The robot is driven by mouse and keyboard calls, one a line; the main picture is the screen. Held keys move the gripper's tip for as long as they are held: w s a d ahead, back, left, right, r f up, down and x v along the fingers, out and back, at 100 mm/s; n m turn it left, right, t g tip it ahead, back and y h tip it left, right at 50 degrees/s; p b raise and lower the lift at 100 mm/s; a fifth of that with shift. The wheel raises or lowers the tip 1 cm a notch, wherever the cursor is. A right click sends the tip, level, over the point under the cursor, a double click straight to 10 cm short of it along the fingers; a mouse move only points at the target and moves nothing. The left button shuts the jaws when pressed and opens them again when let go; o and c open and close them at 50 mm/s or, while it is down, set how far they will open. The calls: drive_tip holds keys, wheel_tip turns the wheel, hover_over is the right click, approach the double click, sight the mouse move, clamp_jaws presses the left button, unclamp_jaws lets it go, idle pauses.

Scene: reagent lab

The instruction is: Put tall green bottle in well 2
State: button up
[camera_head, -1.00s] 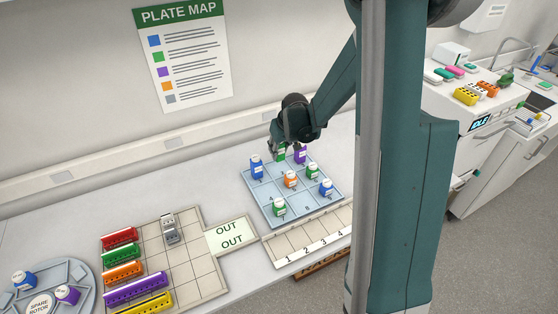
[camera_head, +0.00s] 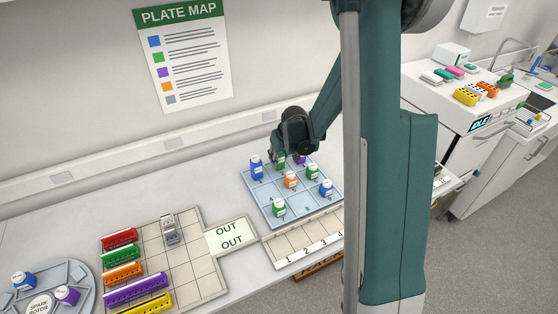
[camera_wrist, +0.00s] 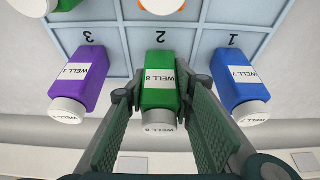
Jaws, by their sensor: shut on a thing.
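My gripper (camera_wrist: 158,92) is shut on a green bottle (camera_wrist: 160,88) with a white cap and a "WELL 8" label, its fingers on both sides. In the head view my gripper (camera_head: 288,157) and this green bottle (camera_head: 279,163) are at the back row of the blue tray (camera_head: 270,212). The wrist view shows the bottle at the cell numbered 2, between a purple bottle (camera_wrist: 78,80) by the 3 and a blue bottle (camera_wrist: 237,85) by the 1. I cannot tell whether its base touches the tray.
A numbered strip (camera_head: 300,240) lies in front. Colored racks (camera_head: 121,270) and a round rotor (camera_head: 75,291) are left. The wall is close behind.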

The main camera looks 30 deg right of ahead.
drive_tip(key=shift+f, duration=0.4)
drive_tip(key=shift+f, duration=0.15)
drive_tip(key=o, duration=0.9)
drive_tip(key=shift+r, duration=0.3)
drive_tip(key=v, duration=1.1)
drive_tip(key=shift+s+r, duration=0.25)
drive_tip(key=shift+r, duration=0.05)
idle(0.3)
